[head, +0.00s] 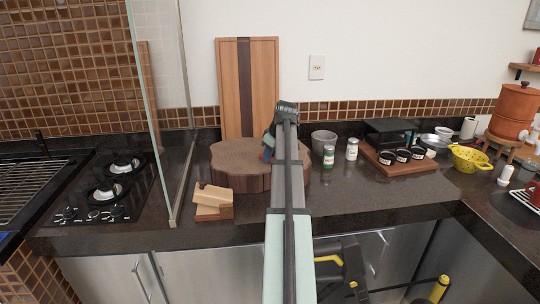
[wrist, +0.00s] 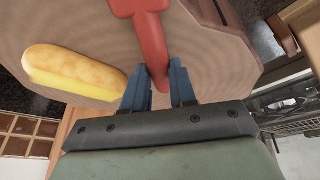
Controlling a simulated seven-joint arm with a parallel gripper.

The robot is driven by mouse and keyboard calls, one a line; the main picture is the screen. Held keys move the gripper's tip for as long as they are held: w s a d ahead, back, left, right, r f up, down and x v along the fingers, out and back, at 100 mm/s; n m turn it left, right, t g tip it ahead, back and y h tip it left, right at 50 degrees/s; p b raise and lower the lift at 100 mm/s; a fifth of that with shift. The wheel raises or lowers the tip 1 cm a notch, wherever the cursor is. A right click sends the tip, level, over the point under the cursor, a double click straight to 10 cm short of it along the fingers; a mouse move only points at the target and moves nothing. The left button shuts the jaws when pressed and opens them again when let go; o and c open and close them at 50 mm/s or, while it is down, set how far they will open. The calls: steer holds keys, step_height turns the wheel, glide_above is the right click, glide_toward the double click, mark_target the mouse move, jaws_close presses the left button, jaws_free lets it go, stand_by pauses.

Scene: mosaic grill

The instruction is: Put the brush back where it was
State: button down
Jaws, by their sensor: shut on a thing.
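A red brush (wrist: 150,38) stands between my gripper's blue fingers (wrist: 159,82) in the wrist view, its narrow end in the grip and its wider end at the top edge. My gripper (head: 268,145) is shut on the brush over the thick round wooden board (head: 230,160). In the head view only a small bit of red (head: 266,154) shows beside my arm. A long bread-like piece (wrist: 75,72), yellow along one side, lies on the board in the wrist view. My arm hides part of the board. I cannot tell whether the brush touches it.
A tall cutting board (head: 233,85) leans on the wall behind. A wooden block (head: 213,200) stands at front left, near the glass panel (head: 160,110) and hob (head: 105,185). Jars (head: 328,158) and a tray with cups (head: 400,165) are at right. Counter front right is clear.

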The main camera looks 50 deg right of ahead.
steer(key=shift+f, duration=0.1)
steer(key=c, duration=0.9)
jaws_free()
steer(key=v, duration=1.2)
steer(key=shift+a, duration=0.1)
